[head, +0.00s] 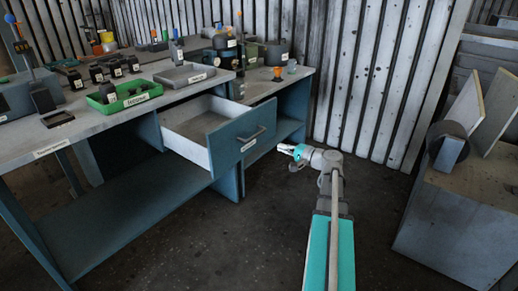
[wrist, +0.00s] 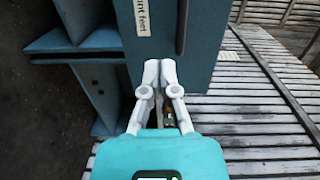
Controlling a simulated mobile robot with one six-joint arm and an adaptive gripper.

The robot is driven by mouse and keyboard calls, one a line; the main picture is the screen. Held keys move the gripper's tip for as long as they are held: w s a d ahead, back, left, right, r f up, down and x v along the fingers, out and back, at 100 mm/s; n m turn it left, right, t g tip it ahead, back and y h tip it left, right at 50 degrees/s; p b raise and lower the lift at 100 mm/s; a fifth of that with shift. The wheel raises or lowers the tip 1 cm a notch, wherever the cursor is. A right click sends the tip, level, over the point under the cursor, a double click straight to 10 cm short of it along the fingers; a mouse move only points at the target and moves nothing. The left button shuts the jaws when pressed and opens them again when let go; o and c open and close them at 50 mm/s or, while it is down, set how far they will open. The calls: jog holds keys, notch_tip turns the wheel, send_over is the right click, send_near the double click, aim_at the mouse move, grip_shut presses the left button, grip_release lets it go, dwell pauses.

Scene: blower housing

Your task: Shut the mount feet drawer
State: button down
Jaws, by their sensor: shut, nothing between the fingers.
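The mount feet drawer (head: 216,136) is pulled out from under the workbench in the head view. It has a blue front with a bar handle and a small label, and its pale inside looks empty. In the wrist view its blue front (wrist: 205,55) fills the upper middle, with the label "…nt feet" and the dark handle (wrist: 181,25). My gripper (head: 284,149) is in front of the drawer face, to its right in the head view. In the wrist view my gripper (wrist: 160,66) is shut and empty, its fingertips at the lower edge of the drawer front. I cannot tell whether they touch it.
The workbench (head: 105,139) carries a green tray (head: 124,97), a grey tray (head: 180,75) and several small dark parts. A corrugated wall (head: 360,70) stands behind. Grey boxes and leaning boards (head: 475,110) are at the right. The floor before the drawer is clear.

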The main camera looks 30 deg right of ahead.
jog(key=shift+s+d+f+m+t+h+b, duration=0.1)
jog(key=shift+s+d+m+t+b, duration=0.05)
jog(key=shift+d, duration=0.25)
jog(key=shift+s+d+f+m+t+h+b, duration=0.1)
jog(key=shift+s+d+f+t+b, duration=0.1)
jog(key=shift+d, duration=0.25)
jog(key=shift+s+d+f+m+t+h+b, duration=0.1)
jog(key=shift+d+m+t+b, duration=0.05)
jog(key=shift+d, duration=0.25)
jog(key=shift+w, duration=0.15)
jog(key=x, duration=1.4)
jog(key=shift+d, duration=0.1)
